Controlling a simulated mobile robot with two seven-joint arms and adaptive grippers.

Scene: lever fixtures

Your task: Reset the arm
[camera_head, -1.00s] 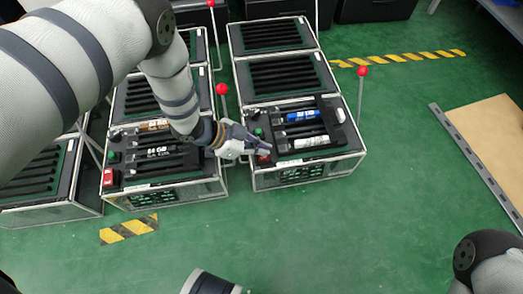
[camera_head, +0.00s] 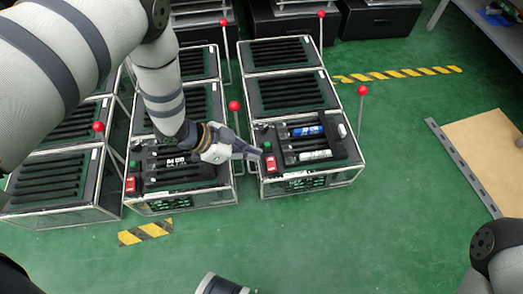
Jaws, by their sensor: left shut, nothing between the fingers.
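My left gripper (camera_head: 254,153) is shut and empty. It reaches in from the left and points right, over the gap between two lever fixtures. In the picture its tips lie just left of the red button (camera_head: 270,163) on the right fixture (camera_head: 318,179); I cannot tell if they touch it. A green button (camera_head: 267,147) sits above the red one. The right fixture holds a blue-and-white cylinder (camera_head: 307,131) and a white cylinder (camera_head: 315,155). Its lever has a red ball (camera_head: 362,90).
The middle fixture (camera_head: 185,204) has a lever with a red ball (camera_head: 234,105) close behind my gripper. Another fixture (camera_head: 60,215) stands at left. Black cases (camera_head: 382,18) stand at the back. Green floor (camera_head: 400,150) is clear to the right, before a tan board (camera_head: 485,150).

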